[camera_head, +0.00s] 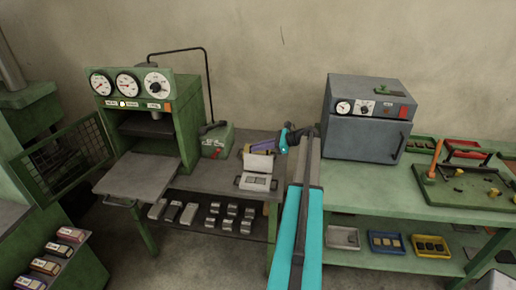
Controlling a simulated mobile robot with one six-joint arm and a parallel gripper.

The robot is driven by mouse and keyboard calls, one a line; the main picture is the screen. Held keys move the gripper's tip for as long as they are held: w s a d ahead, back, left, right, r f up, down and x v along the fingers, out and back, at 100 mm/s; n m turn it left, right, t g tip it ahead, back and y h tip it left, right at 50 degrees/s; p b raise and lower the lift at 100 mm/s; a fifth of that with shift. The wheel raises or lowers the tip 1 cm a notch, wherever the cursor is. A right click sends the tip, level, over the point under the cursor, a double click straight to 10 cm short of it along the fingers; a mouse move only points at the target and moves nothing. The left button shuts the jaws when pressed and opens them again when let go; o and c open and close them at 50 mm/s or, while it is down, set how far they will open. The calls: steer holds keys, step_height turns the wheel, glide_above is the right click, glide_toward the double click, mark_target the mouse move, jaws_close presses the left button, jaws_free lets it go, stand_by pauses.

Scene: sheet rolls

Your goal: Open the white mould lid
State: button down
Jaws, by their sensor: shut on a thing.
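The white mould (256,183) sits on the grey-topped bench at the centre, with its lower half showing. Its lid (260,163) stands raised and tilted up at the back of the lower half. My gripper (280,146), dark with teal parts, is at the lid's upper right edge and is shut on the lid. The fingers are small in this view and their exact hold is hard to make out. My teal arm reaches up from the bottom, to the right of the mould.
A green press (177,125) with gauges and an open mesh door (64,158) stands at left. A grey oven (367,119) stands right of my arm. A green tray (470,190) lies farther right. Several metal blocks fill the shelf below the mould.

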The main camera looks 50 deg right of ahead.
steer(key=c, duration=1.8)
jaws_free()
steer(key=shift+w+a+f, duration=0.1)
steer(key=shift+w+a, duration=0.05)
steer(key=shift+c, duration=0.2)
steer(key=b+v, duration=0.4)
steer(key=v, duration=1)
steer(key=shift+b, duration=0.3)
